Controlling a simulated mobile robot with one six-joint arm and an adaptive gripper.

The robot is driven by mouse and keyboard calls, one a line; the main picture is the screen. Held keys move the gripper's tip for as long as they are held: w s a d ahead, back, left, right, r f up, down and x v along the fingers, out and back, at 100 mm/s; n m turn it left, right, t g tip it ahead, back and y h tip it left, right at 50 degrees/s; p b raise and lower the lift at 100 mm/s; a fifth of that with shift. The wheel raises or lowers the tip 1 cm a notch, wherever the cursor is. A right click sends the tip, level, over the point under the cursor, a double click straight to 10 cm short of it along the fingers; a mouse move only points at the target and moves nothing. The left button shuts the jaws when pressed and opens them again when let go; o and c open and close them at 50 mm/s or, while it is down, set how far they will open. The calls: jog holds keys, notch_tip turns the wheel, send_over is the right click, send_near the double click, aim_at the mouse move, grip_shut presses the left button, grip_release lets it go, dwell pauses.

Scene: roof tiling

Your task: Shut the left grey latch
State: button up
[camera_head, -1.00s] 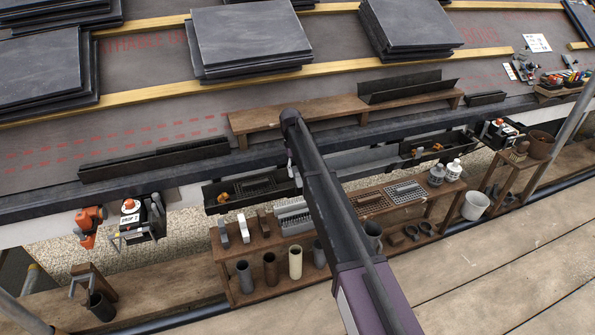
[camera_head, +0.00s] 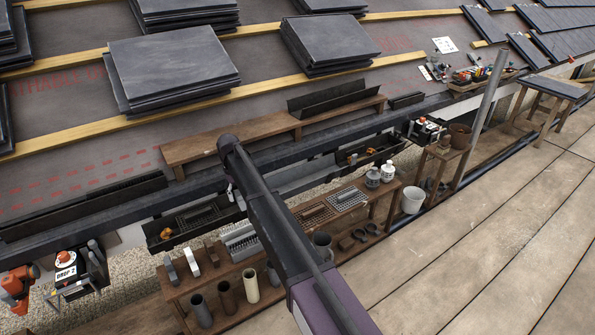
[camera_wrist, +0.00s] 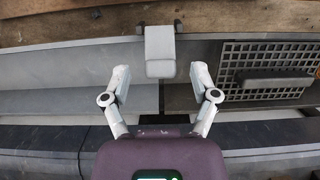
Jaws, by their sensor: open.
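In the wrist view a light grey latch (camera_wrist: 160,48) with a squared flap hangs from two dark mounts at a wooden edge, over the grey gutter. I take it to be the latch of the task; its left or right place cannot be told here. My gripper (camera_wrist: 160,74) is open, with one finger on each side below the flap. The fingers look apart from it and hold nothing. In the head view my arm covers the middle of the gutter (camera_head: 305,175), and no latch can be made out clearly.
A dark grille (camera_wrist: 267,68) with a grey bar lies right of the latch. A wooden bench (camera_head: 205,143) runs behind the gutter. A shelf (camera_head: 178,292) with pots and brackets stands in front. Slate stacks (camera_head: 170,60) lie on the roof; the boards (camera_head: 500,240) at right are clear.

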aim_at(243, 205)
jog(key=shift+s+d+r+t+y+p, duration=0.25)
jog(key=shift+s+t+y, duration=0.15)
jog(key=shift+t, duration=0.25)
jog(key=shift+s+d+r+t+y+p, duration=0.1)
jog(key=shift+s+d+t+y+p, duration=0.25)
jog(key=shift+t, duration=0.3)
jog(key=shift+s+d+t+y+b, duration=0.25)
jog(key=shift+s+t+y+b, duration=0.3)
jog(key=shift+t, duration=0.25)
jog(key=shift+s+d+t+y+b, duration=0.2)
jog(key=shift+s+t+y+b, duration=0.1)
jog(key=shift+t+y, duration=0.4)
jog(key=p+v, duration=1.3)
jog(key=v, duration=0.1)
jog(key=s+d+r+m+p, duration=0.1)
jog(key=s+d+r+p, duration=0.1)
jog(key=d, duration=0.3)
jog(key=s+d+r+m+h+p, duration=0.1)
jog(key=s+d+p, duration=0.1)
jog(key=d, duration=0.3)
jog(key=s+d+r+g+p, duration=0.1)
jog(key=s+d+r+p, duration=0.1)
jog(key=d, duration=0.3)
jog(key=shift+d+r+m+h, duration=0.3)
jog(key=shift+d+m, duration=0.1)
jog(key=shift+w+a, duration=0.1)
